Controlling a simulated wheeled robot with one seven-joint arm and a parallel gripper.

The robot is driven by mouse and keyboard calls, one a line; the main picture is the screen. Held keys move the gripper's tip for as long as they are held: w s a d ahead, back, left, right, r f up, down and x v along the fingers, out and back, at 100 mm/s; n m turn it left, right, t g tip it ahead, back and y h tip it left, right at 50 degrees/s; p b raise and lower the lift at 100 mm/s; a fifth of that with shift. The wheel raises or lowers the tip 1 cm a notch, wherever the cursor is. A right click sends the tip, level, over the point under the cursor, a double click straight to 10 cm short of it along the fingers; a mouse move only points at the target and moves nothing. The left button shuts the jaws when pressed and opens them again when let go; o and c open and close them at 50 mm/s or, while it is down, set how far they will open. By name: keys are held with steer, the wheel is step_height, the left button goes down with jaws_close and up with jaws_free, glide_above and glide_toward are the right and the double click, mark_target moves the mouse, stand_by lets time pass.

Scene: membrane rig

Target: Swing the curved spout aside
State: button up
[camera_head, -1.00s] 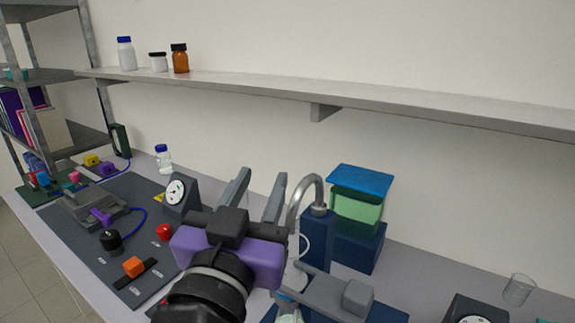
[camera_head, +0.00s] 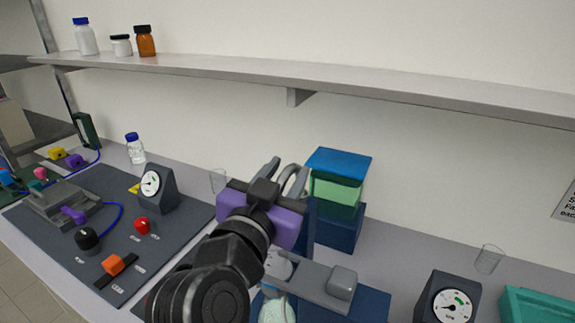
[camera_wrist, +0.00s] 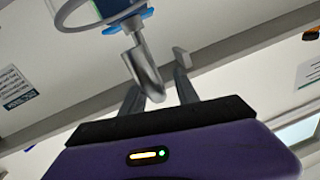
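The curved spout is a grey metal pipe by a dark blue column (camera_head: 312,228). In the head view my gripper mostly hides it. In the wrist view a grey pipe end, which looks like the spout (camera_wrist: 144,66), reaches down between the two fingers. My gripper (camera_head: 281,172) has a purple body and grey fingers and is raised at the spout's height. In the wrist view my gripper (camera_wrist: 158,88) has its fingers apart, with a gap beside the pipe. I cannot tell whether either finger touches it.
A green container with a blue lid (camera_head: 338,175) stands close behind the column. A grey arm-like block (camera_head: 318,284) lies low in front. A gauge (camera_head: 447,301) and a glass beaker (camera_head: 488,259) are at right. A shelf (camera_head: 390,92) runs above.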

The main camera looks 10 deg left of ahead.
steer(key=shift+w+d, duration=0.15)
steer(key=shift+w, duration=0.2)
